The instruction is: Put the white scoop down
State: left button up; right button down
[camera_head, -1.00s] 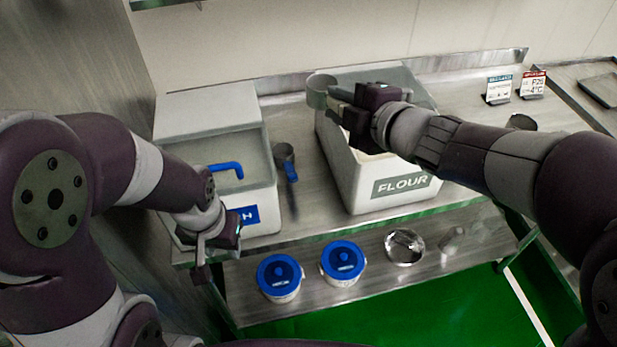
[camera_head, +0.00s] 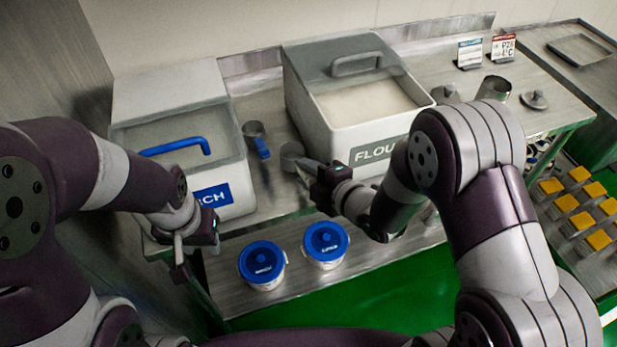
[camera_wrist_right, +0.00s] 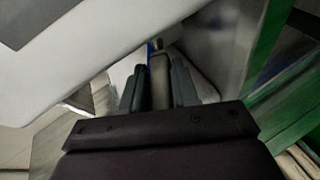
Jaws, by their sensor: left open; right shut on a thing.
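The white scoop (camera_head: 291,155) looks greyish, and its cup shows in the head view between the two bins, at the front left corner of the flour bin. My right gripper (camera_head: 313,175) is shut on its handle, which shows between the fingers in the right wrist view (camera_wrist_right: 159,80). I cannot tell whether the scoop touches the counter. The flour bin (camera_head: 340,147) stands behind and right of the gripper. My left gripper (camera_head: 182,254) is open and empty in front of the left bin (camera_head: 226,197).
Two blue-lidded tubs (camera_head: 263,263) (camera_head: 325,242) are on the lower shelf. A strip of counter (camera_head: 278,197) between the bins is bare. Sign cards (camera_head: 470,53) stand at the back right.

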jog(key=shift+w+f, duration=0.15)
jog(key=shift+f, duration=0.6)
jog(key=shift+f, duration=0.1)
jog(key=c, duration=0.8)
grip_release()
jog(key=shift+c, duration=0.2)
